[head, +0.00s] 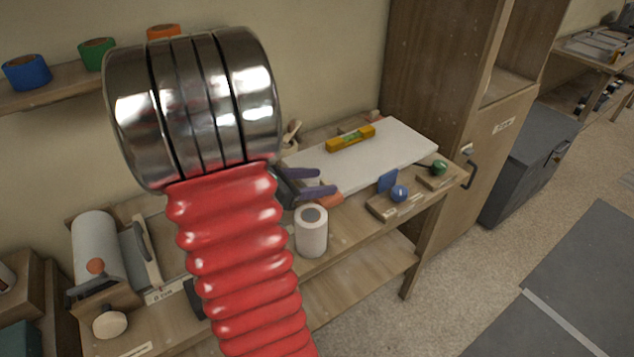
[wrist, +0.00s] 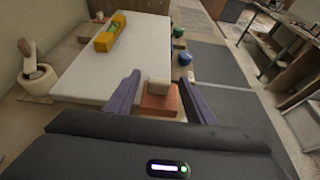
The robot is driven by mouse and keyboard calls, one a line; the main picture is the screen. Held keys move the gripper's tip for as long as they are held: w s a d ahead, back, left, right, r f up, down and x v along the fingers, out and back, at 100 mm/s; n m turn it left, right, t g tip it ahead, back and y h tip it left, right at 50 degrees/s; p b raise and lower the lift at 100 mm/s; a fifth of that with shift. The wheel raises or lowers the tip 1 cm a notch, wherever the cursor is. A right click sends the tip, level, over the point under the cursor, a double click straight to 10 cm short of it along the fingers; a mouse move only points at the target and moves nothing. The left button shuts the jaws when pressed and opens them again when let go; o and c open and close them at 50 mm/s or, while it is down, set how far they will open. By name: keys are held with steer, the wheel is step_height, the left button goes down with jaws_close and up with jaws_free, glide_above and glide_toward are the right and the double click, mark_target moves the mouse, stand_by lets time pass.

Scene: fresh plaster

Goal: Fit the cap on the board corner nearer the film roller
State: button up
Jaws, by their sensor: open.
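The white board (head: 375,155) lies flat on the bench; in the wrist view (wrist: 120,60) it stretches away ahead and to the left. An orange block with a pale knob on top (wrist: 160,98), perhaps the cap, sits at the board's near right corner. My gripper (wrist: 161,78) is open, its purple fingers on either side of the block, with gaps showing. In the head view my gripper (head: 326,181) is over the board's near edge, and the orange block (head: 328,199) is partly hidden by a finger. A roller device with a pale roll (head: 95,240), perhaps the film roller, stands at the bench's left.
A yellow level (head: 351,138) lies on the board. A white roll (head: 311,232) stands in front of my gripper. Blue (head: 399,193) and green (head: 439,167) knobbed items sit on wooden holders at the right. A tall cabinet (head: 440,70) stands behind the bench's right end.

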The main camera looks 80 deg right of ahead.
steer(key=shift+r, duration=0.6)
steer(key=v, duration=1.2)
steer(key=w+a+r+m+t+y, duration=0.1)
steer(key=w+a+m+t+y, duration=0.2)
steer(key=a, duration=1)
steer(key=w+a+r+m+t+y, duration=0.1)
steer(key=w+a+m+t+y, duration=0.2)
steer(key=a, duration=1)
steer(key=w+a+r+m+t+y, duration=0.1)
steer(key=w+a+m+t+y, duration=0.2)
steer(key=a+t, duration=0.5)
steer(key=w+a+y, duration=0.1)
steer(key=w+a, duration=0.1)
steer(key=a, duration=0.3)
steer(key=shift+w+r+m+t, duration=0.15)
steer(key=shift+w+m+t, duration=0.15)
steer(key=shift+w+t, duration=0.1)
